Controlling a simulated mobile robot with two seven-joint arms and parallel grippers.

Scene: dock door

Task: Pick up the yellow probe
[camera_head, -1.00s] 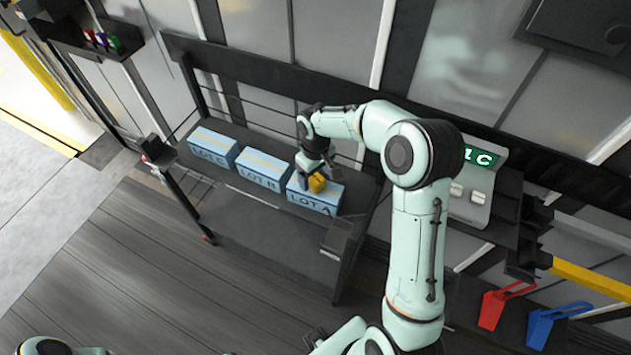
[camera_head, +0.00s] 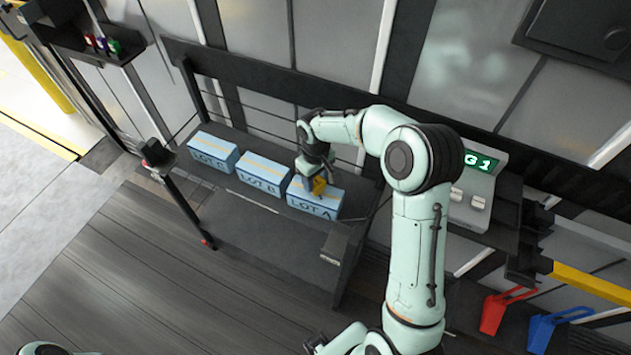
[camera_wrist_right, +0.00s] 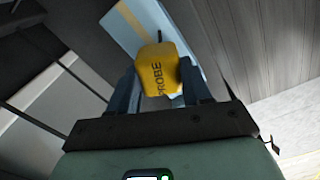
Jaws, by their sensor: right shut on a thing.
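The yellow probe (camera_head: 319,186) is between the fingers of my right gripper (camera_head: 312,184), just above the blue box marked LOT A (camera_head: 315,206). In the right wrist view the probe (camera_wrist_right: 158,72), lettered PROBE, sits between the two fingers of my right gripper (camera_wrist_right: 160,88), which is shut on it. Whether the probe touches the box is hard to tell. Only a pale piece of my left arm shows at the lower left edge; its gripper is out of view.
Boxes LOT B (camera_head: 263,174) and LOT C (camera_head: 213,151) stand left of LOT A on the dark bench (camera_head: 255,225). A console with a green display (camera_head: 481,162) is at the right. Red (camera_head: 495,313) and blue (camera_head: 543,330) wedge-like items are at the lower right.

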